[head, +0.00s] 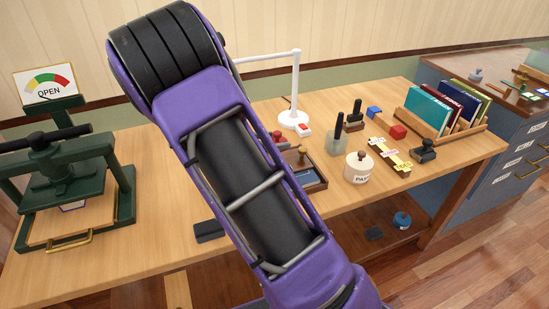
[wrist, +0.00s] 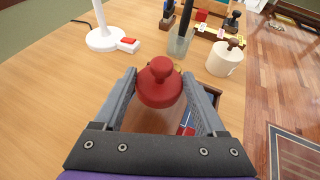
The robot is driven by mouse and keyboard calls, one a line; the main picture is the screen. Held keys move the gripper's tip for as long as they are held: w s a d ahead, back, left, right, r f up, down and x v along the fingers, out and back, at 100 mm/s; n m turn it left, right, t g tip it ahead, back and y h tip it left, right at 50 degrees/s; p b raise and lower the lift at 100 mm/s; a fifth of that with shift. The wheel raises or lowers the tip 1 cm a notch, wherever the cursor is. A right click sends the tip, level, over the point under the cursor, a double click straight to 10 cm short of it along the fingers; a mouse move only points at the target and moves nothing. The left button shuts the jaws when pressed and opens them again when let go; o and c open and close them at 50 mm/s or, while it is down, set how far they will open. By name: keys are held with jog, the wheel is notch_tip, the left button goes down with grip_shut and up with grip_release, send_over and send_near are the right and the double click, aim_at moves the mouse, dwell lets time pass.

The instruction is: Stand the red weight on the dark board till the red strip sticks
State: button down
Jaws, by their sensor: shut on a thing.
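The red weight (wrist: 160,86), with a round knob on top, is between the fingers of my gripper (wrist: 161,112) in the wrist view. The gripper is shut on it. Its lower part is hidden, so I cannot tell whether it touches anything below. A tray (wrist: 212,93) with blue, red and white pieces (wrist: 187,123) shows partly behind the right finger. I cannot make out the red strip surely.
A green press (head: 62,175) stands at the left of the table (head: 170,240). The tray (head: 318,184), a white lamp (head: 294,119), a paste pot (head: 359,167), a brush jar (head: 336,142) and a book rack (head: 445,131) stand right of my arm. Table between press and arm is mostly clear.

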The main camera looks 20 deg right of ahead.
jog(key=shift+f+b, duration=0.45)
jog(key=shift+f, duration=2.75)
jog(key=shift+f, duration=0.1)
jog(key=shift+f, duration=0.15)
grip_release()
jog(key=shift+a+r, duration=0.2)
jog(key=shift+r, duration=0.1)
jog(key=p+v, duration=0.1)
jog(key=v, duration=1)
jog(key=shift+s+a+r, duration=0.1)
jog(key=shift+s+a, duration=0.1)
